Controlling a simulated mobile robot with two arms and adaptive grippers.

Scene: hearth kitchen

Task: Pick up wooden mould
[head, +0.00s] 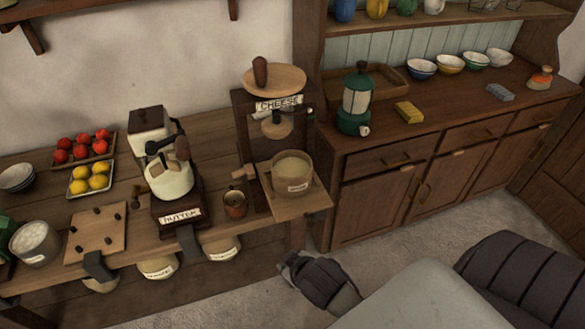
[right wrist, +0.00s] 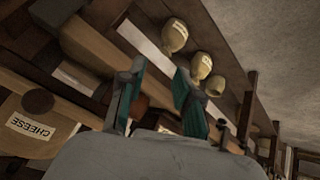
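A round, light wooden tub with a small label, which looks like the wooden mould (head: 292,174), stands upright on the board of the cheese press (head: 257,118). The press's round plunger hangs above it. My right gripper (head: 290,264) is low in front of the counter, below and apart from the tub. In the right wrist view its two teal-padded fingers (right wrist: 158,88) are spread with no object seen between them. I cannot clearly make out the tub in that view; the cheese sign (right wrist: 30,127) shows at left. My left gripper is not in view.
Labelled pots (head: 158,267) sit below the counter. Floor in front of the cabinet (head: 400,250) is clear.

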